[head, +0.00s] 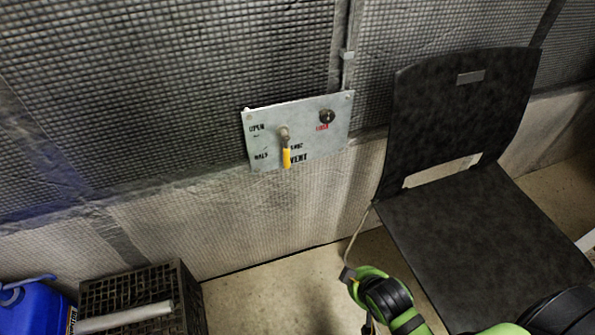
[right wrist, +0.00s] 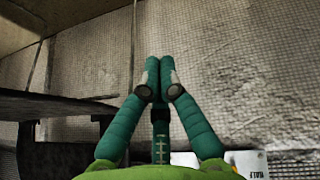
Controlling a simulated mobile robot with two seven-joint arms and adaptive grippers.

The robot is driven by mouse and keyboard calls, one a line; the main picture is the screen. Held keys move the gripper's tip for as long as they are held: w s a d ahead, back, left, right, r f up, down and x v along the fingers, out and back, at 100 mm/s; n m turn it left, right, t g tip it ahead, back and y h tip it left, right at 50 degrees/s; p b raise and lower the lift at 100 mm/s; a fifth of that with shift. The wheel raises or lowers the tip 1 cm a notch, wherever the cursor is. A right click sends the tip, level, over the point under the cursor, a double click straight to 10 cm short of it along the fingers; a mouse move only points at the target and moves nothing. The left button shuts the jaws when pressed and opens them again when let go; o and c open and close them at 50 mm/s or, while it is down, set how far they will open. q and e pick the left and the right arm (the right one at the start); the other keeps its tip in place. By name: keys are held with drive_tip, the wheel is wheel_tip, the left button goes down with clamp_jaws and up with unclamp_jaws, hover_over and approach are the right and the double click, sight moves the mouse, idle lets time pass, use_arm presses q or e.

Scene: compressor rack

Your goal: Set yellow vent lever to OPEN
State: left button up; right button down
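The yellow vent lever (head: 287,157) is on a grey metal panel (head: 318,143) on the wall in the head view. Its handle hangs almost straight down from its pivot. OPEN is printed at the panel's upper left, HALF at its lower left, and VENT to the right of the handle tip. My right gripper (right wrist: 153,78) has its teal fingers together, with nothing seen between them. In the head view, my green right arm is below and right of the panel, apart from the lever. A panel corner (right wrist: 255,165) shows upside down in the right wrist view. My left gripper is not in view.
A black chair (head: 470,215) stands right of the panel, close to my right arm. A dark crate (head: 105,292) with a pale bar on it and a blue container (head: 32,312) are at the lower left. A dark round knob (head: 327,116) with red lettering is on the panel.

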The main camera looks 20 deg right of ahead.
sight(289, 159)
drive_tip(key=w+d+r+n+t+b, duration=0.1)
drive_tip(key=w+d+r+n+t, duration=0.25)
drive_tip(key=w+r, duration=0.2)
drive_tip(key=w+d+r+n+t, duration=0.25)
drive_tip(key=w+r+t, duration=0.2)
drive_tip(key=r, duration=0.25)
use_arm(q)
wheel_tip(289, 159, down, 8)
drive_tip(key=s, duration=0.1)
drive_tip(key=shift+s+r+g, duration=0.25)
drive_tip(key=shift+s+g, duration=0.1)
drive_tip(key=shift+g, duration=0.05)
use_arm(e)
drive_tip(key=w+a+r+n+y, duration=0.1)
drive_tip(key=a+r+n+y, duration=0.4)
drive_tip(key=n+y, duration=0.6)
wheel_tip(289, 159, up, 2)
drive_tip(key=n, duration=0.5)
drive_tip(key=shift+y, duration=0.3)
drive_tip(key=shift+w+a, duration=0.1)
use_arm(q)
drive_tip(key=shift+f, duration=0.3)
use_arm(e)
drive_tip(key=x, duration=1.4)
drive_tip(key=shift+w+r, duration=0.1)
drive_tip(key=shift+r, duration=0.05)
